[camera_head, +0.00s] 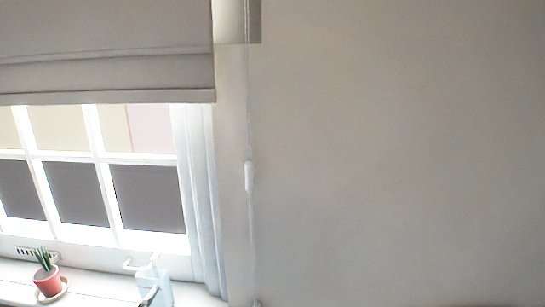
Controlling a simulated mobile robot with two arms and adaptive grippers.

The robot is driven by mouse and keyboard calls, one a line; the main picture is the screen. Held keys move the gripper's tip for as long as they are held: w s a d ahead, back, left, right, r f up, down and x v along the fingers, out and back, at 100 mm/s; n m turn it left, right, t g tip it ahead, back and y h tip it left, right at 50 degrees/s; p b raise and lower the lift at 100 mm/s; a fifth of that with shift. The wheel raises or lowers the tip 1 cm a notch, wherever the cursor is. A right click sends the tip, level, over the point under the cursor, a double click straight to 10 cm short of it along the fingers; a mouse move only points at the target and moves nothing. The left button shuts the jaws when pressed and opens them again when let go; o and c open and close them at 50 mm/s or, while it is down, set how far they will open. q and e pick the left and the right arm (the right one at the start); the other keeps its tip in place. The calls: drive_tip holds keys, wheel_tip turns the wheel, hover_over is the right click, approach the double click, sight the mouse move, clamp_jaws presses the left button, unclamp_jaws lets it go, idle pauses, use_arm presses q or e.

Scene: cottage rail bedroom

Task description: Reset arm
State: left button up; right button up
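Neither of my grippers shows in the head view, and no clear part of my arms is in sight. The task names no separate object. The view is filled by a window (92,185) on the left and a bare wall (400,150) on the right.
A grey fabric blind (105,55) covers the window's top. A blind cord with a white pull (248,176) hangs beside the frame. A small plant in a pink pot (47,281) and a pale bottle-like item (154,283) stand on the white sill (95,290).

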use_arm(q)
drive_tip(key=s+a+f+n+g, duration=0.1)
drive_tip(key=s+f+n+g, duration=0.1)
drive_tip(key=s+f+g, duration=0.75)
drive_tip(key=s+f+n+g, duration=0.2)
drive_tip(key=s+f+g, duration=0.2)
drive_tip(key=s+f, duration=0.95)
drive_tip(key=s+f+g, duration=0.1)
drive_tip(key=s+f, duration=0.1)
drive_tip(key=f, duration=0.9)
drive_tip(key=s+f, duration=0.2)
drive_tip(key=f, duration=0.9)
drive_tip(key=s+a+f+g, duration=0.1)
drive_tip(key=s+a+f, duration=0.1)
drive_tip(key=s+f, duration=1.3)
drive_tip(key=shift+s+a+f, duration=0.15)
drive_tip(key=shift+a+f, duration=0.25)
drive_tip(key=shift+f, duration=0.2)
